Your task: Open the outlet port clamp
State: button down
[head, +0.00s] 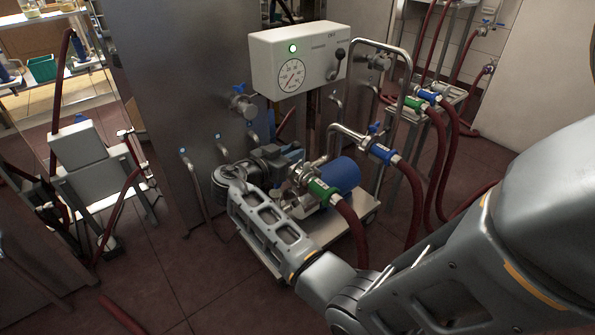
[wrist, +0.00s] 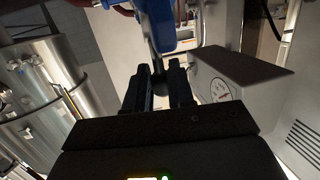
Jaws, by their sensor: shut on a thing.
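The pump (head: 335,178) with a blue motor stands on a low steel cart. It has a green-collared hose (head: 322,190) at the front and a blue-collared hose (head: 381,153) on its raised pipe. My gripper (head: 290,157) reaches in at the pump's left side; its fingertips are hard to make out there. In the wrist view, the fingers of my gripper (wrist: 160,88) are shut on a dark handle (wrist: 158,66) with a rounded end, below a blue part (wrist: 156,22). I cannot tell for sure whether this handle belongs to the outlet port clamp, whose body does not show clearly.
A white control box (head: 300,58) with a gauge and green light hangs above the pump. A steel tank (head: 185,60) stands behind my gripper. A bent steel cart handle (head: 408,75) rises at the right, with red hoses beyond. The floor at front left is mostly clear.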

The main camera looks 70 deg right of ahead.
jog(key=a+h+b, duration=0.1)
jog(key=b, duration=0.2)
jog(key=w+a+f+h+b, duration=0.1)
jog(key=b, duration=0.2)
jog(key=w+a+f+g+h+b, duration=0.1)
jog(key=b, duration=0.2)
jog(key=shift+w+a+f+n+h, duration=0.15)
jog(key=shift+a+f+n+h, duration=0.15)
jog(key=shift+a+n, duration=0.1)
jog(key=b, duration=0.1)
jog(key=a+h+b, duration=0.1)
jog(key=b, duration=0.1)
jog(key=shift+w+f+g, duration=0.1)
jog(key=shift+w+g, duration=0.25)
jog(key=shift+g, duration=0.05)
jog(key=shift+a, duration=0.1)
jog(key=c, duration=1)
grip_release()
jog(key=shift+v, duration=3.9)
